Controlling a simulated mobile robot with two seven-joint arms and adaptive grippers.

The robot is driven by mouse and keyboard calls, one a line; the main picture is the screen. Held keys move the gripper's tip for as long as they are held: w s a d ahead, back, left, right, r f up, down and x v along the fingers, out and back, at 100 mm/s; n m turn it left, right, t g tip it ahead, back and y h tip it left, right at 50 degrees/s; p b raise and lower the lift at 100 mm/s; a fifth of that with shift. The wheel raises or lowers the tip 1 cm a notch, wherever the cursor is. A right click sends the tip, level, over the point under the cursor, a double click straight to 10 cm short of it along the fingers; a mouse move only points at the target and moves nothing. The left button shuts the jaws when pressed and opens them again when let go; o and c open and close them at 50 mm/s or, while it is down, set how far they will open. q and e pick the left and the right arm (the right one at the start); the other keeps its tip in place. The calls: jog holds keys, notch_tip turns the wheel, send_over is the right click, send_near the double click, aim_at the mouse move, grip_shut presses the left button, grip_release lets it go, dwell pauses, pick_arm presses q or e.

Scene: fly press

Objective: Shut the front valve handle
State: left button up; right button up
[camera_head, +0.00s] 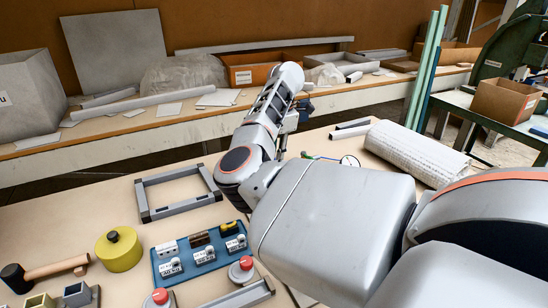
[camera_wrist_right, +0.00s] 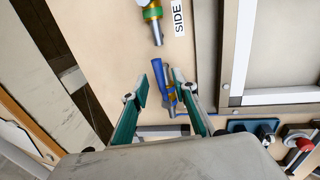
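A valve with a blue lever handle (camera_wrist_right: 155,76) and a brass-coloured body (camera_wrist_right: 171,95) shows in the right wrist view. My right gripper (camera_wrist_right: 160,86) is open, with one teal finger on each side of the blue handle. Gaps show between the handle and the fingers; I see no grip on it. A second fitting with a green band (camera_wrist_right: 152,14) lies further up in that view, beside a "SIDE" label (camera_wrist_right: 178,16). In the head view my right arm hides most of the valve area. My left gripper is not in view.
A grey rectangular frame (camera_head: 146,215) lies left of my arm. A blue tray (camera_head: 159,274), red buttons (camera_head: 241,270), a yellow round pot (camera_head: 119,249) and a hammer (camera_head: 16,279) are nearby. A white roll (camera_head: 415,151) lies to the right.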

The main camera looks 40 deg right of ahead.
jog(key=shift+w+f, duration=0.25)
jog(key=shift+f, duration=0.8)
jog(key=shift+d, duration=0.1)
grip_shut()
